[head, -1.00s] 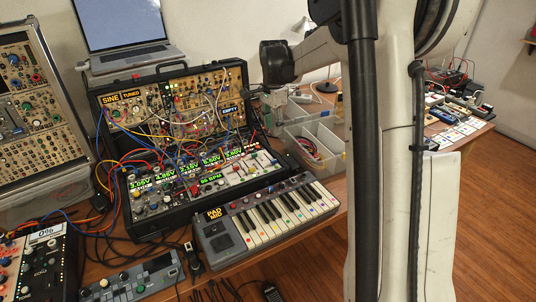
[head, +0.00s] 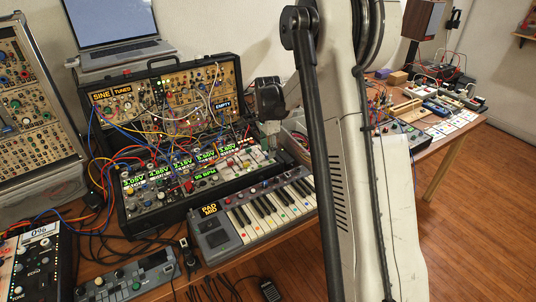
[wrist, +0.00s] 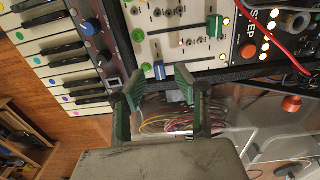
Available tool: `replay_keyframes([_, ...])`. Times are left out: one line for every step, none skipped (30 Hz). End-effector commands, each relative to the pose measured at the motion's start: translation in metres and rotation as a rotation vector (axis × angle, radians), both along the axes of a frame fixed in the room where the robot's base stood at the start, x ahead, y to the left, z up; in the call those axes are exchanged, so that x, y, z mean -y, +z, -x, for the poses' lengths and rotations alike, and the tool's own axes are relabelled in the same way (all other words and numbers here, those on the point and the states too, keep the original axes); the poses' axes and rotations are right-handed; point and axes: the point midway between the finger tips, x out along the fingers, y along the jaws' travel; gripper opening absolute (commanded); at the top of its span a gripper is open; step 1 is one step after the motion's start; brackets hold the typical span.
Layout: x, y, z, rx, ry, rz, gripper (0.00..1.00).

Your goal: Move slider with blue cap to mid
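The slider with the blue cap (wrist: 159,70) is at the lower edge of a white slider panel (wrist: 170,18) in the wrist view. My gripper (wrist: 160,77) is open, with its two green-grey fingers apart, one on either side of the blue cap in the picture. I see no finger touching the cap, and the depth between them is unclear. In the head view my gripper (head: 270,132) is over the right end of the synth case (head: 205,205); its fingertips and the blue cap are hard to make out there.
A green slider cap (wrist: 138,35) and another green cap (wrist: 215,29) stand close on the same panel. A keyboard (head: 262,213) lies in front of the case. Patch cables (head: 150,152) crowd the case's left. A clear bin (wrist: 225,115) with wires is beside it.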

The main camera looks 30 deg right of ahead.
Motion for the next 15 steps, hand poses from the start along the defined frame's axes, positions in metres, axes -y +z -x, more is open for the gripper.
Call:
replay_keyframes([0.0, -0.007, 0.0, 0.0, 0.0, 0.0, 0.3])
replay_keyframes([0.0, -0.009, 0.0, 0.0, 0.0, 0.0, 0.3])
replay_keyframes([0.0, -0.013, 0.0, 0.0, 0.0, 0.0, 0.3])
replay_keyframes([0.0, -0.014, 0.0, 0.0, 0.0, 0.0, 0.3])
replay_keyframes([0.0, -0.016, 0.0, 0.0, 0.0, 0.0, 0.3])
replay_keyframes([0.0, -0.017, 0.0, 0.0, 0.0, 0.0, 0.3])
replay_keyframes([0.0, -0.018, 0.0, 0.0, 0.0, 0.0, 0.3])
replay_keyframes([0.0, -0.019, 0.0, 0.0, 0.0, 0.0, 0.3])
replay_keyframes([0.0, -0.019, 0.0, 0.0, 0.0, 0.0, 0.3])
replay_keyframes([0.0, -0.019, 0.0, 0.0, 0.0, 0.0, 0.3])
replay_keyframes([0.0, -0.019, 0.0, 0.0, 0.0, 0.0, 0.3])
replay_keyframes([0.0, -0.019, 0.0, 0.0, 0.0, 0.0, 0.3])
replay_keyframes([0.0, -0.019, 0.0, 0.0, 0.0, 0.0, 0.3])
replay_keyframes([0.0, -0.019, 0.0, 0.0, 0.0, 0.0, 0.3])
replay_keyframes([0.0, -0.019, 0.0, 0.0, 0.0, 0.0, 0.3])
